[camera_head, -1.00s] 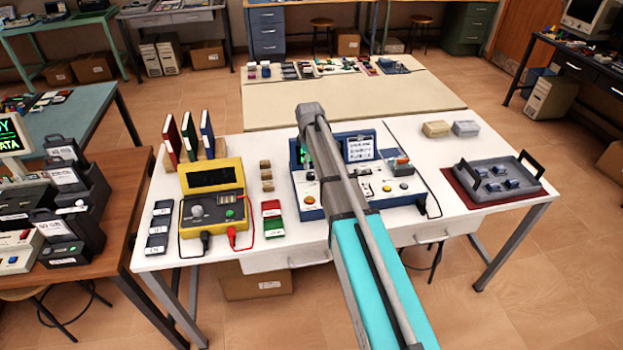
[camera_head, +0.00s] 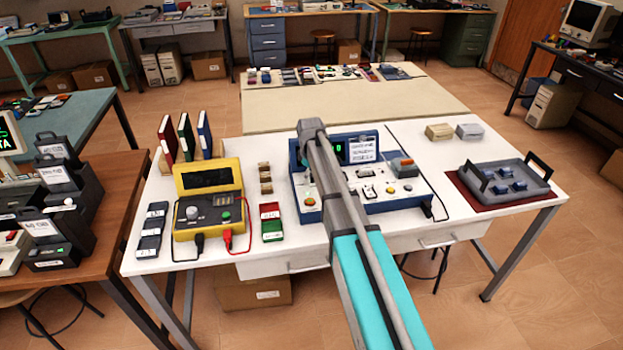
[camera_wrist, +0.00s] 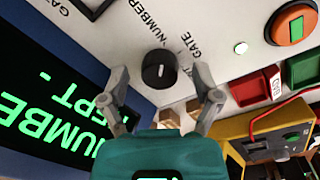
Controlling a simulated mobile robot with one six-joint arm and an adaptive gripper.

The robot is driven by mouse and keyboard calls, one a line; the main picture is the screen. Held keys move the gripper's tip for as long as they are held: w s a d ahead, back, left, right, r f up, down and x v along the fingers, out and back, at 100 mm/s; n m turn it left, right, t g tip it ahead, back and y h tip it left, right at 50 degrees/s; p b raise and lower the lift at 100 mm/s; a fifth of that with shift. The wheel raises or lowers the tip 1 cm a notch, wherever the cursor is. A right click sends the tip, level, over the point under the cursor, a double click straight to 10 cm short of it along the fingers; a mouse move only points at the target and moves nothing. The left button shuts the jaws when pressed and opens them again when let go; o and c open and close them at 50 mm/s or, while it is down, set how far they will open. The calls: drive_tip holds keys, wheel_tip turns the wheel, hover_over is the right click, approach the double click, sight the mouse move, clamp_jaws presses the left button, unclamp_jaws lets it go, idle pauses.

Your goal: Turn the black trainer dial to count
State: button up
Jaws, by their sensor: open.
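The black dial (camera_wrist: 160,70) is a round knob with a pale pointer line, set in the white panel of the blue-framed trainer (camera_head: 415,204). In the wrist view, labels reading NUMBER and GATE stand near it; I cannot see a COUNT label. My gripper (camera_wrist: 161,72) is open, with one grey finger on each side of the dial in the picture. The fingers look apart from the dial; the depth between them is hard to judge. In the head view my arm hides the gripper and the dial.
A display (camera_wrist: 50,95) with green letters borders the panel. A lit orange-framed green button (camera_wrist: 293,25) is on the far side.

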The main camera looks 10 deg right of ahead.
idle(0.3)
clamp_jaws()
idle(0.3)
drive_tip(key=shift+a+f+m, duration=0.1)
drive_tip(key=shift+m, duration=0.2)
drive_tip(key=m, duration=0.7)
drive_tip(key=shift+m, duration=0.4)
drive_tip(key=m, duration=0.4)
drive_tip(key=shift+a+m+g, duration=0.1)
drive_tip(key=shift+m+g, duration=0.2)
drive_tip(key=shift+g, duration=0.1)
drive_tip(key=m, duration=0.5)
